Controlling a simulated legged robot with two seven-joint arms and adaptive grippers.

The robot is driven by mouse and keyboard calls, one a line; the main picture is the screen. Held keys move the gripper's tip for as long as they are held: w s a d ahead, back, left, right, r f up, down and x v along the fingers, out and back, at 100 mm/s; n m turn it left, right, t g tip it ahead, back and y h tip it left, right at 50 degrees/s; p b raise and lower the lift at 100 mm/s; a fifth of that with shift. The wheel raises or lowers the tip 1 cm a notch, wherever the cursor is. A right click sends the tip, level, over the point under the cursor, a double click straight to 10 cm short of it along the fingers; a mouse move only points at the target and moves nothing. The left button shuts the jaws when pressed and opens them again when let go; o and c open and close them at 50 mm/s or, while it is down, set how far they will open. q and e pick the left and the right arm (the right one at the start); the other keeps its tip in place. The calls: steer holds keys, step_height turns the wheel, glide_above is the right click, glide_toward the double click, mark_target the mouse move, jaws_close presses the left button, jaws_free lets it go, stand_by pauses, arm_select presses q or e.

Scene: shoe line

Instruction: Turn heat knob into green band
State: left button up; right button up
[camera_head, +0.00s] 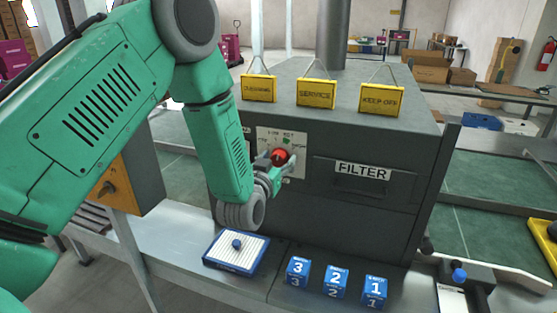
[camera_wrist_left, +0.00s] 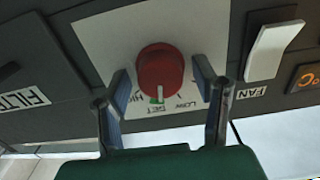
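The red heat knob (camera_head: 279,157) sits on a white panel (camera_wrist_left: 105,35) on the front of the dark grey machine. In the left wrist view the knob (camera_wrist_left: 160,72) has a pale mark on its lower edge, with a small green patch beside it above the word SET. LOW and HIGH are printed on either side. The rest of the green band is hidden or too small to tell. My left gripper (camera_wrist_left: 161,75) is open, with one finger on each side of the knob and a visible gap to each. It also shows in the head view (camera_head: 271,166). My right gripper is not in view.
A white FAN switch (camera_wrist_left: 270,50) is close to the right finger in the wrist view. The FILTER drawer (camera_head: 363,181) is right of the knob.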

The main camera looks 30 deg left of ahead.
arm_select(q)
steer(key=c, duration=0.9)
steer(key=shift+m, duration=1)
steer(key=o, duration=1.2)
steer(key=shift+c, duration=0.2)
steer(key=v, duration=1.2)
steer(key=shift+f, duration=0.15)
